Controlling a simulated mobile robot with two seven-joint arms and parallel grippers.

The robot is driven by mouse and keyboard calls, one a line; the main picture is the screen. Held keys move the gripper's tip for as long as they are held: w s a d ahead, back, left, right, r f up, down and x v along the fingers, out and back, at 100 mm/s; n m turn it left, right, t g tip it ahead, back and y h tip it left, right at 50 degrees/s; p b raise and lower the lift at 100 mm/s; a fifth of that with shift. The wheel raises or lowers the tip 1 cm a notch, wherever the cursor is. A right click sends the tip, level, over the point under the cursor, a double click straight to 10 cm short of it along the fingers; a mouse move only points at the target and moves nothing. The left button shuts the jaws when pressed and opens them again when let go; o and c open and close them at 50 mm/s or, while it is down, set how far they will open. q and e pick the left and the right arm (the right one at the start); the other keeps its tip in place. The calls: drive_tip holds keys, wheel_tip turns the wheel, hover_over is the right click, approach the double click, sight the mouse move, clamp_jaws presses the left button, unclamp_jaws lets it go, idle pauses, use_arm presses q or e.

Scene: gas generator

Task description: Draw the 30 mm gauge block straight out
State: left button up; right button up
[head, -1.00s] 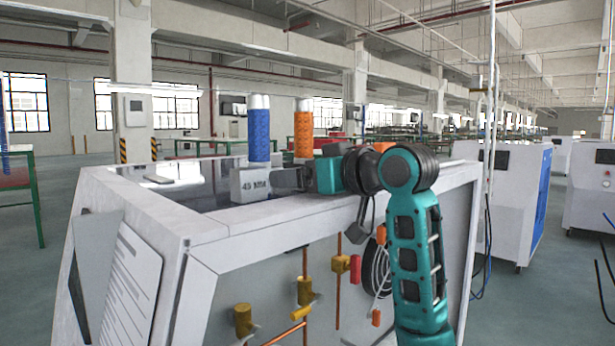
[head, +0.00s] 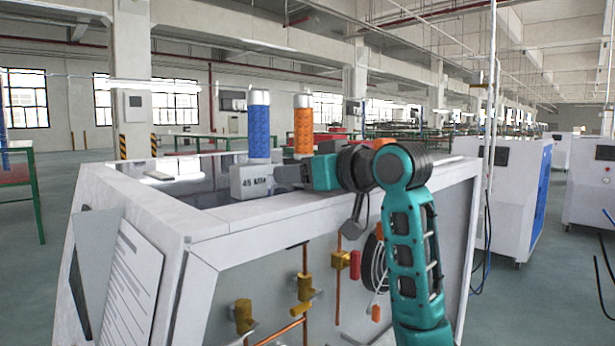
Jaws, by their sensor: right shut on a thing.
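A light grey block marked "45 MM" (head: 251,182) stands on the top of the white-framed cabinet (head: 330,205), near its front rim. I see no block with a 30 mm mark. My right gripper (head: 281,177) reaches in from the right, low over the cabinet top, with its dark fingers at the right side of the marked block. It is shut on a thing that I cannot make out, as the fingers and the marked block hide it. Whether the fingers touch the marked block is unclear. My left gripper is out of view.
A blue cylinder (head: 259,125) and an orange cylinder (head: 303,123) stand upright close behind the block and gripper. A small pale item (head: 174,176) lies on the dark top at the left. Valves and copper pipes (head: 304,287) show on the cabinet's front.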

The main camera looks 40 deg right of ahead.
drive_tip(key=shift+c, duration=1.4)
drive_tip(key=shift+s+d, duration=0.15)
drive_tip(key=shift+s, duration=1.1)
drive_tip(key=shift+s+d, duration=0.1)
drive_tip(key=shift+s, duration=1.15)
